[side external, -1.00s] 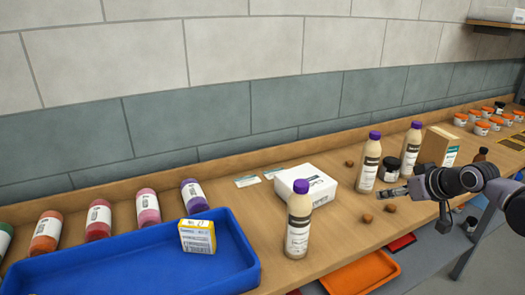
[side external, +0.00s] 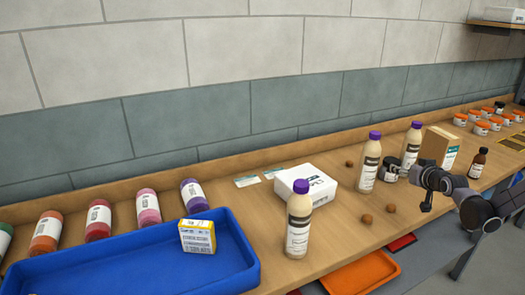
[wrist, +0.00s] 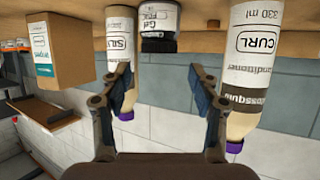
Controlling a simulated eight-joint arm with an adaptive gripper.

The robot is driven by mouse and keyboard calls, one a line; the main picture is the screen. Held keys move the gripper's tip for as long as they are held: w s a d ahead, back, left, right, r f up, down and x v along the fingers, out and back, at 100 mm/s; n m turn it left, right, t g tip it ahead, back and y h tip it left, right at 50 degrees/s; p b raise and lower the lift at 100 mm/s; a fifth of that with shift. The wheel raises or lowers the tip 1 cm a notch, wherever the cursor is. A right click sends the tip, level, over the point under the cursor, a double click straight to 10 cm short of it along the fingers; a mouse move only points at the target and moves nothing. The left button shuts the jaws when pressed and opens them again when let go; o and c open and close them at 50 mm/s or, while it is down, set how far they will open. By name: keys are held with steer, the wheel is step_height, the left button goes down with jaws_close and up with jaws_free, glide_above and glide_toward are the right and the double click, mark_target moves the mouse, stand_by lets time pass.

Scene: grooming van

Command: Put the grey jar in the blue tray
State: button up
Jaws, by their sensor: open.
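The jar (side external: 389,174) has a dark lid and a pale label and stands on the wooden counter between two purple-capped bottles. In the wrist view, which is upside down, the jar (wrist: 158,17) with a "Gel" label is ahead, between the lines of my fingers. My gripper (side external: 413,177) is right of the jar; it also shows in the wrist view (wrist: 161,78), open and empty, with the jar apparently beyond the fingertips. The blue tray (side external: 90,278) is at the lower left, holding a yellow-and-white box (side external: 198,237).
A "SILV" bottle (wrist: 120,35) and a conditioner bottle (wrist: 255,60) flank the jar closely. A tan carton (side external: 437,146), brown bottle (side external: 478,164), white box (side external: 306,184) and nearer purple-capped bottle (side external: 298,225) stand around. Small brown balls (side external: 366,219) lie on the counter.

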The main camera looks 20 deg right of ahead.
mark_target(395, 163)
steer(key=shift+x, duration=4.35)
steer(key=shift+r, duration=0.1)
steer(key=c, duration=1.1)
steer(key=shift+o, duration=0.2)
steer(key=shift+r, duration=0.15)
